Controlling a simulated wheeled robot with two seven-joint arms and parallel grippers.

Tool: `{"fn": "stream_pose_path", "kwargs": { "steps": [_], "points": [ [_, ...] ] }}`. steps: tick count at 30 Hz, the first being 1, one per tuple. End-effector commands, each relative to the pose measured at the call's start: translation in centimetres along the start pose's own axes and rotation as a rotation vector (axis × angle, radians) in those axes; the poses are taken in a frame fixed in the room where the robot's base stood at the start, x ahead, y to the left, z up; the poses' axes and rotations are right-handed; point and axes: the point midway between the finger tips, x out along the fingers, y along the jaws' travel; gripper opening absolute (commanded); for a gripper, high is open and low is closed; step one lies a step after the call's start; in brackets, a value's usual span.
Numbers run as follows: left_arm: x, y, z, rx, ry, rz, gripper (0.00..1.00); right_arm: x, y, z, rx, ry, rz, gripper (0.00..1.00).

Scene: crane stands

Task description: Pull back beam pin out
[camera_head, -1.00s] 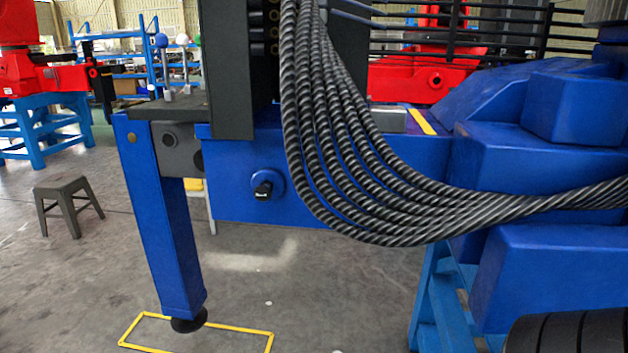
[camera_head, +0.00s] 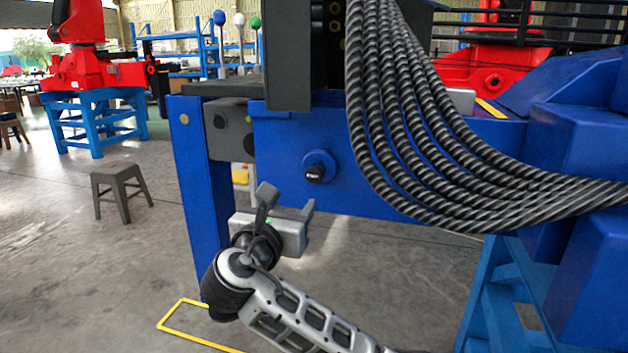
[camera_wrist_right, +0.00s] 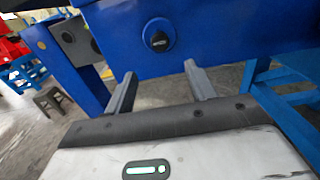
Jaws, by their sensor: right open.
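My left gripper is not in view.
A blue outrigger leg (camera_head: 205,190) stands left of the pin, behind my right wrist. Thick dark braided hoses (camera_head: 430,150) hang just right of the pin. A grey stool (camera_head: 120,190) stands on the floor at left. The floor below the beam is open.

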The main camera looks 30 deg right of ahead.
Motion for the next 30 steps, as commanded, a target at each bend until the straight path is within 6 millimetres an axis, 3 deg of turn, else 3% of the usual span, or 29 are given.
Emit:
{"fn": "stream_pose_path", "kwargs": {
  "steps": [18, 24, 30],
  "points": [
    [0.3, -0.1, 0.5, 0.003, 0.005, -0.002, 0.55, 12.1, -0.1, -0.1, 0.0, 0.002, -0.002, 0.55],
    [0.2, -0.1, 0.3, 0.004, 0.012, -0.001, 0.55, 14.6, 0.0, -0.1, 0.001, 0.003, 0.001, 0.55],
    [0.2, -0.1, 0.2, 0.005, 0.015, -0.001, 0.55, 15.5, 0.0, -0.1, 0.002, 0.003, 0.002, 0.55]
  ]
}}
